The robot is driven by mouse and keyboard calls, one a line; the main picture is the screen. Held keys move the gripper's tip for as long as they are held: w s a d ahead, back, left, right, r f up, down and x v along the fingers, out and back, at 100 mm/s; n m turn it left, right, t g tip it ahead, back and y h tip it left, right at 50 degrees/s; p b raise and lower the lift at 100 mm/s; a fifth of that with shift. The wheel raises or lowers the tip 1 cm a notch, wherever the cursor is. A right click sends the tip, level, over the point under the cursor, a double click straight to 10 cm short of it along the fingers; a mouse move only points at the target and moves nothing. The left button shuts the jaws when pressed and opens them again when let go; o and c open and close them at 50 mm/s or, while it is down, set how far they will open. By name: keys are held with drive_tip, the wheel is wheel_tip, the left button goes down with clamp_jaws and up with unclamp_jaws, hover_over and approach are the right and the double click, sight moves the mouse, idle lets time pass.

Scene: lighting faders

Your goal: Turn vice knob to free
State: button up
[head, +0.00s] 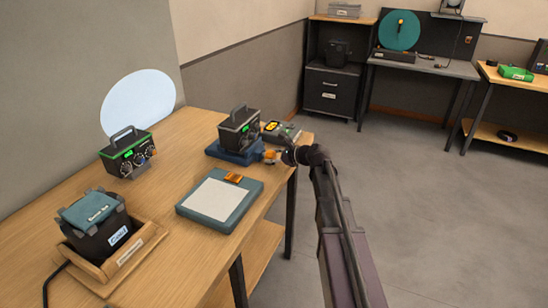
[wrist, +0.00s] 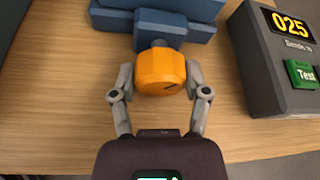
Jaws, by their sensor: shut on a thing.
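The vice knob (wrist: 160,72) is a faceted orange knob with a dark slot mark at its lower right, in the middle of the wrist view. It sits on the near end of the blue vice (wrist: 160,24). In the head view the knob (head: 270,156) shows small beside the blue vice base (head: 228,152). My gripper (wrist: 160,75) is shut on the knob, one grey finger on each side. In the head view my gripper (head: 284,155) reaches the knob from the right. The words on the knob or vice, if any, cannot be read.
A dark box with a handle (head: 239,128) stands on the vice. A grey device with a yellow "025" display (wrist: 290,22) and green Test button is close on the right. A teal-framed pad (head: 220,198) lies in front. The table's right edge is near my arm.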

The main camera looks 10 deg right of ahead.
drive_tip(key=shift+a, duration=0.15)
drive_tip(key=o, duration=1.1)
drive_tip(key=shift+o, duration=0.2)
